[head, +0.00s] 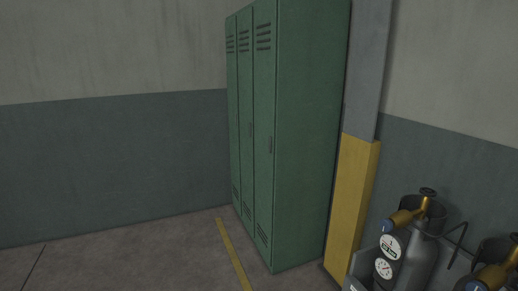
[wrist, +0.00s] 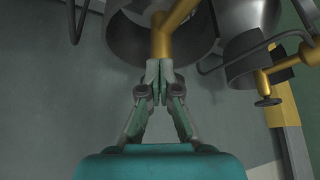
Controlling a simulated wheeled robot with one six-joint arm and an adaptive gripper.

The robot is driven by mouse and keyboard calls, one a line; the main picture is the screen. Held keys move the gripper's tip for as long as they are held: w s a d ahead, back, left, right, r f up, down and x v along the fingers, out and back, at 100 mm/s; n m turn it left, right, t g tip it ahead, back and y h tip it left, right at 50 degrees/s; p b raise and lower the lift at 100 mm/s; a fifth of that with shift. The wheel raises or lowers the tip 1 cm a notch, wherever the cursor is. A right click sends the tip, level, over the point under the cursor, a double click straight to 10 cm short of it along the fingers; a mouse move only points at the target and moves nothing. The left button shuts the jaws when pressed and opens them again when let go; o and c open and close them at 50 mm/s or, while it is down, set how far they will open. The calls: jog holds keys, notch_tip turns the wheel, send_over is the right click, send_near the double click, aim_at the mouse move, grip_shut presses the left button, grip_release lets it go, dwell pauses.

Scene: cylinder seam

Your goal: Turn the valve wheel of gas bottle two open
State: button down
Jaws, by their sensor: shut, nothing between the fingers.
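A second brass valve (head: 492,278) is cut off at the right edge. I cannot read which bottle is number two. In the wrist view my gripper (wrist: 159,72) is shut and empty. Its fingertips lie over the end of a brass valve stem (wrist: 162,42); I cannot tell whether they touch it. Another brass valve (wrist: 284,68) with a dark wheel (wrist: 268,102) is to the right. My gripper is outside the head view.
Green lockers (head: 300,130) stand in the corner, beside a yellow and grey post (head: 352,200). Thin dark pipes (head: 459,245) run by the bottles. The floor (head: 150,262) left of the lockers is clear, with a yellow line (head: 235,255).

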jog(key=shift+s+d, duration=0.3)
jog(key=shift+d, duration=0.25)
jog(key=shift+s, duration=0.1)
dwell(0.4)
jog(key=shift+s+a+r, duration=0.1)
jog(key=shift+s+a, duration=0.05)
jog(key=shift+s, duration=0.1)
notch_tip(320, 180, up, 6)
jog(key=shift+f, duration=0.1)
dwell(0.5)
notch_tip(320, 180, down, 6)
jog(key=w+a, duration=0.1)
jog(key=shift+w+a, duration=0.3)
jog(key=shift+a, duration=0.05)
dwell(0.6)
